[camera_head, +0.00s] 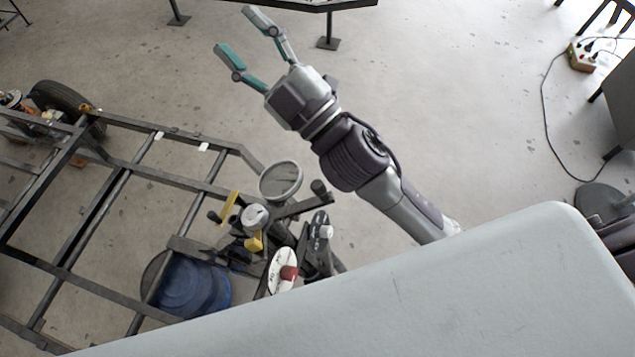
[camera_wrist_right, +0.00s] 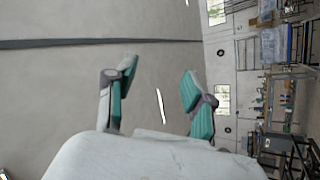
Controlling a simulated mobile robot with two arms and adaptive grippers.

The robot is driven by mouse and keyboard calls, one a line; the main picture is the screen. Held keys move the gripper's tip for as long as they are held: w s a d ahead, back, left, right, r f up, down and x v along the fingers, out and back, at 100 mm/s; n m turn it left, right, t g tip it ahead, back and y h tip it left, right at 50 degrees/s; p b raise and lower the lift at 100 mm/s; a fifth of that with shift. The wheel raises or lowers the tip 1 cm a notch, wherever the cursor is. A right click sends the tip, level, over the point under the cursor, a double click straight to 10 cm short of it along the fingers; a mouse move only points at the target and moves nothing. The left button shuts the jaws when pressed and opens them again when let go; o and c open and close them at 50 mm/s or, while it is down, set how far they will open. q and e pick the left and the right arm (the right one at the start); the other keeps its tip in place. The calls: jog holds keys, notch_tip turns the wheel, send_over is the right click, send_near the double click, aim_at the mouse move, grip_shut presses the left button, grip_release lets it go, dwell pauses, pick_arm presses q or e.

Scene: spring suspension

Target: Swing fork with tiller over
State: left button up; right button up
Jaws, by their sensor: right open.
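My right gripper (camera_head: 235,29) is open and empty above the floor at the top of the head view. It also shows open in the right wrist view (camera_wrist_right: 159,70), with nothing between its teal fingers. A cluster of dark metal parts (camera_head: 318,243) stands at the end of the frame, well below and apart from the gripper. The fork with tiller may be among these parts, but I cannot tell which piece it is. My left gripper is not in view.
A dark ladder-like vehicle frame (camera_head: 118,165) with a wheel (camera_head: 62,97) fills the left side. A round grey ring (camera_head: 281,181), a blue drum (camera_head: 187,287) and yellow pieces (camera_head: 228,208) are near its end. A cable (camera_head: 546,115) lies right. Floor around the gripper is clear.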

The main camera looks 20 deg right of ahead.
jog(key=s+a+r+n+g+y, duration=0.2)
jog(key=s+a+n+g+y, duration=0.35)
jog(key=n+g, duration=0.35)
jog(key=s+a+r+n+g+y, duration=0.35)
jog(key=n+g+y, duration=0.3)
jog(key=n, duration=0.35)
jog(key=s+a+f+n+g+h, duration=0.3)
jog(key=s+f+n+g+h, duration=0.15)
jog(key=n+g, duration=0.3)
jog(key=n+t+h, duration=0.2)
jog(key=n+h, duration=0.4)
jog(key=h, duration=1.4)
send_near(318, 184)
jog(key=f+p, duration=0.1)
jog(key=f, duration=0.2)
jog(key=f+p, duration=0.1)
jog(key=f, duration=0.2)
jog(key=f+p, duration=0.2)
jog(key=f, duration=0.1)
jog(key=shift+s+a+f, duration=0.2)
jog(key=shift+s+f, duration=0.2)
jog(key=shift+f, duration=0.6)
